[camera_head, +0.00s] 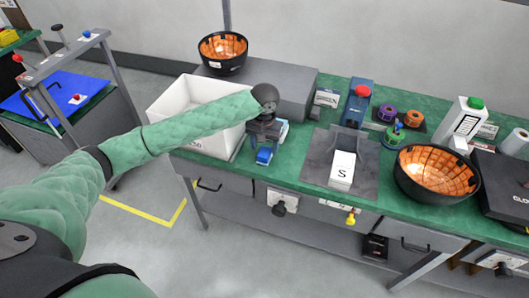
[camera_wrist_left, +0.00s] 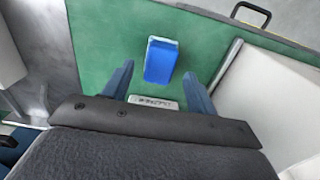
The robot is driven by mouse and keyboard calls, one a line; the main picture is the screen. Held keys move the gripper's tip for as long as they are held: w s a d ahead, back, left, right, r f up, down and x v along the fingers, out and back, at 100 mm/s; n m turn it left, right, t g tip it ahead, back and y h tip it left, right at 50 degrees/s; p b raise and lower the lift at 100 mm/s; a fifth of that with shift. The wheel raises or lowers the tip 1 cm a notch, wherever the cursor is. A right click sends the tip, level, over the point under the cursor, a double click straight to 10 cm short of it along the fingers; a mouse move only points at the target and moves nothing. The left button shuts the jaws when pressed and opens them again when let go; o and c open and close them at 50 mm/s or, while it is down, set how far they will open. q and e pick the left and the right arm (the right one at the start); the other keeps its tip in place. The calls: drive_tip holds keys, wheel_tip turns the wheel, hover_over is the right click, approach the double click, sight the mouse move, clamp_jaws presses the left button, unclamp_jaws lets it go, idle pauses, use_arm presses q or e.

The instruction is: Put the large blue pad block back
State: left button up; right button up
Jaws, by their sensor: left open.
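A blue block (camera_head: 264,155) lies on the green bench top near its front edge, just right of the white bin. It also shows in the left wrist view (camera_wrist_left: 161,60), flat on the green surface. My left gripper (camera_head: 264,135) is above the bench, just behind the block in the head view. In the left wrist view its two fingers (camera_wrist_left: 158,74) are spread, with the block between and beyond their tips. Nothing is held. A pale label plate with unreadable text (camera_wrist_left: 152,102) lies between the fingers, nearer the palm. My right gripper is not in view.
A white bin (camera_head: 167,108) stands left of the block. A grey mat (camera_head: 318,160) with a white box marked S (camera_head: 342,170) lies to the right.

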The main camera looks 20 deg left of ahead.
sight(264, 152)
use_arm(q)
wheel_tip(264, 152, up, 9)
drive_tip(key=b, duration=0.1)
drive_tip(key=shift+f+b, duration=0.15)
drive_tip(key=shift+b, duration=0.2)
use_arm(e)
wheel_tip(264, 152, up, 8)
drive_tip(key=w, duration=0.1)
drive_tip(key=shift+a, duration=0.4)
